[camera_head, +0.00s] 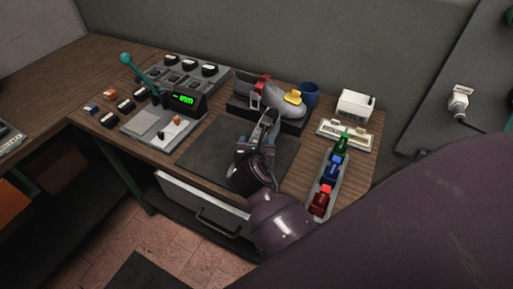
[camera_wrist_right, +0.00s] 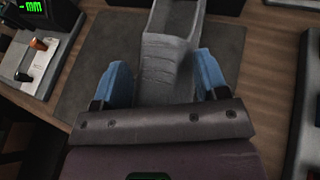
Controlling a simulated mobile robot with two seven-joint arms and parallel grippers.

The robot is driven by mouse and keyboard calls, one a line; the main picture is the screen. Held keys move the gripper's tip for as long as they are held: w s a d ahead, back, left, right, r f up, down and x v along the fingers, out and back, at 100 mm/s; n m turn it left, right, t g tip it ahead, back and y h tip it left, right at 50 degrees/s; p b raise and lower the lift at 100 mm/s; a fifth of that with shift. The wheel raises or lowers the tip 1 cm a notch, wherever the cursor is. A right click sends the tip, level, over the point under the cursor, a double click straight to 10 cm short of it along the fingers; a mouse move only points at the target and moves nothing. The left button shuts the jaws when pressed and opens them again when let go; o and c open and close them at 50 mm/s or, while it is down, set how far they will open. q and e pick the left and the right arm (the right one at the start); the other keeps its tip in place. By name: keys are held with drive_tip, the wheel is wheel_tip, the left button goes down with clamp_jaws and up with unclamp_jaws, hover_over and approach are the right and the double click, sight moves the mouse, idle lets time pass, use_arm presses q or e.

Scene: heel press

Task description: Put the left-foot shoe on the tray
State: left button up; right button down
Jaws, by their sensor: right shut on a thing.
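My right gripper (camera_head: 266,125) is shut on a grey shoe (camera_head: 269,117), above the dark mat near the black tray's front side. In the right wrist view the shoe (camera_wrist_right: 168,60) sits between the two blue fingers (camera_wrist_right: 168,78), its far end cut off by the frame. I cannot tell which shoe is left-foot. My left gripper is not in view.
A dark mat (camera_head: 205,150) lies in front. A control panel with a green display (camera_head: 185,99) and lever (camera_head: 138,70) stands left. A blue cup (camera_head: 310,93), a white box (camera_head: 356,105) and a rack with green, blue and red items (camera_head: 340,185) are right.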

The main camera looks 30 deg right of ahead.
drive_tip(key=shift+f, duration=0.5)
drive_tip(key=shift+c, duration=0.6)
unclamp_jaws()
